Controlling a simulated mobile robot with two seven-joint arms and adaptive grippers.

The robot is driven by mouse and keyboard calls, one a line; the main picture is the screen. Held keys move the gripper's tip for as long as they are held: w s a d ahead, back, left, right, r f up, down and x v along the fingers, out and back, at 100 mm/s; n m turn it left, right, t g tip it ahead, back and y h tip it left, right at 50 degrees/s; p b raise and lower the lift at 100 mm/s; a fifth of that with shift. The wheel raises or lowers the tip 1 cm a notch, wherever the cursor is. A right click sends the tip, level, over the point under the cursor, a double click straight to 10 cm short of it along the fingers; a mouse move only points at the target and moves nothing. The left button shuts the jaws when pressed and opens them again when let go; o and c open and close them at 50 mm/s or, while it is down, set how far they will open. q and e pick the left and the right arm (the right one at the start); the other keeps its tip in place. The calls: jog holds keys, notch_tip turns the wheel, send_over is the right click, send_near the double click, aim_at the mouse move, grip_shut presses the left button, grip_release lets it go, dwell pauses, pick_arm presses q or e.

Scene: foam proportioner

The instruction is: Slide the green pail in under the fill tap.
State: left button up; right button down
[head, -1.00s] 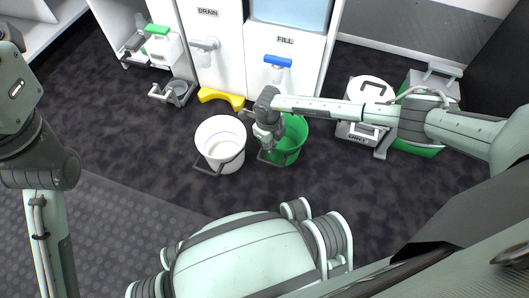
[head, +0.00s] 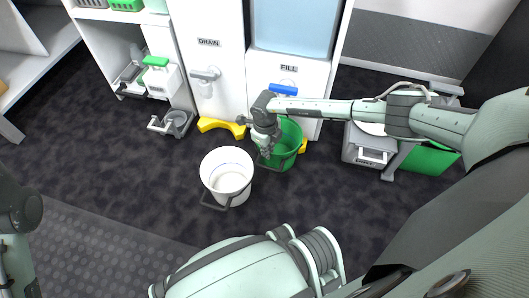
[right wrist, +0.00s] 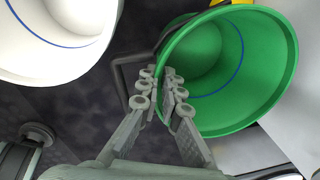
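The green pail (head: 291,136) stands upright on the floor in front of the FILL panel, below the blue-handled fill tap (head: 284,89). My right arm crosses in front of the tap, so its spout is hidden. My right gripper (head: 266,146) is at the pail's left rim. In the right wrist view the gripper (right wrist: 160,82) has its fingers close together on either side of the green pail's rim (right wrist: 243,70), shut on it. The pail looks empty, with a blue line inside. My left gripper is out of view.
A white pail (head: 227,172) stands to the front left of the green one. Yellow floor brackets sit under the DRAIN tap (head: 205,74) and partly behind the green pail (head: 303,146). A white canister and a green container stand at the right.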

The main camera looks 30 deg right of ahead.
jog(key=c, duration=1.6)
grip_release()
jog(key=shift+c, duration=0.2)
jog(key=shift+r, duration=0.15)
notch_tip(320, 180, up, 12)
jog(key=a, duration=0.1)
jog(key=shift+s, duration=0.25)
jog(key=shift+s+f, duration=0.1)
jog(key=shift+f, duration=0.1)
